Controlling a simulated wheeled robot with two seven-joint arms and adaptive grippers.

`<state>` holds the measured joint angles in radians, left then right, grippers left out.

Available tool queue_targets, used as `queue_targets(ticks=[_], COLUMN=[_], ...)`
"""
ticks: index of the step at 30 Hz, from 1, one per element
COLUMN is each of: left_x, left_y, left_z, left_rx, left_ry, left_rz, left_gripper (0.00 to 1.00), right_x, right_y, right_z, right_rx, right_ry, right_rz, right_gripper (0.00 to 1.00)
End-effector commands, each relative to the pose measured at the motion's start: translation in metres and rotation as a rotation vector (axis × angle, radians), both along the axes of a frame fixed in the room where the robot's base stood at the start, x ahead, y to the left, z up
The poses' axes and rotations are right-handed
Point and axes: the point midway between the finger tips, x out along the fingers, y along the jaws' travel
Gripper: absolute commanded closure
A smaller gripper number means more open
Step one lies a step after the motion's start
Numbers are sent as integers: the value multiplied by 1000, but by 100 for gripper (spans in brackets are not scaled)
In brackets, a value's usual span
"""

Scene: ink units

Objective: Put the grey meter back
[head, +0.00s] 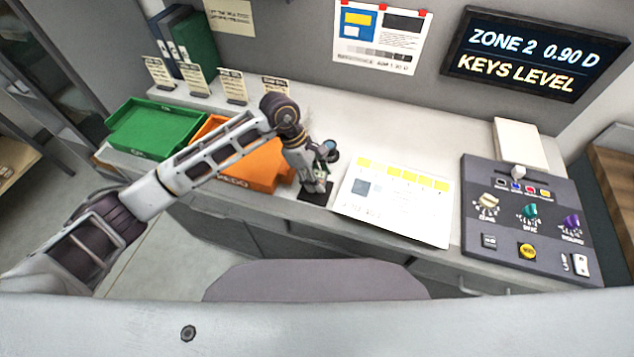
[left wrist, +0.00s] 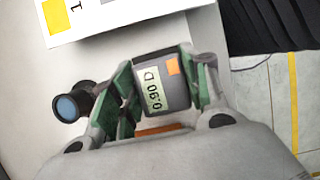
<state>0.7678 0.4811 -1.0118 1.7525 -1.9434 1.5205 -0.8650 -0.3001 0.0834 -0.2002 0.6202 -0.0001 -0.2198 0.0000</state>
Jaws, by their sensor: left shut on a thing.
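The grey meter (left wrist: 163,78), with an orange button and a display reading 0.90 D, sits between the green-lined fingers of my left gripper (left wrist: 160,88) in the left wrist view. The gripper is shut on it. In the head view my left gripper (head: 322,178) points down over a small black pad (head: 312,196) near the bench's front edge, left of the printed sheet. The gripper hides most of the meter there, and I cannot tell whether the meter touches the pad. My right gripper is not in view.
A dark round-ended cylinder (left wrist: 72,105) stands close beside the gripper. The printed sheet (head: 395,202) lies to the right, then the control console (head: 480,240). Orange (head: 262,170) and green (head: 150,128) trays are left. The wall screen (head: 535,55) reads ZONE 2 0.90 D, KEYS LEVEL.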

Motion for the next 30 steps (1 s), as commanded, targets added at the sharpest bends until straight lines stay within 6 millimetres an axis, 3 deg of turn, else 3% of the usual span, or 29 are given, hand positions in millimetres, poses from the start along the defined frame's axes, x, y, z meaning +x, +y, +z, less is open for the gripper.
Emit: queue_targets(ticks=[5,15,30], left_x=[0,-1,0], left_y=[0,-1,0], left_z=[-3,-34,-40], left_rx=[-1,-1,0], left_ry=[2,2,0], left_rz=[1,-1,-1], left_gripper=[80,80,80], right_x=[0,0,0], right_y=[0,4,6], right_z=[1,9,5], right_rx=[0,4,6], right_ry=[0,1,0], right_rz=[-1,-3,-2], right_gripper=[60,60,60])
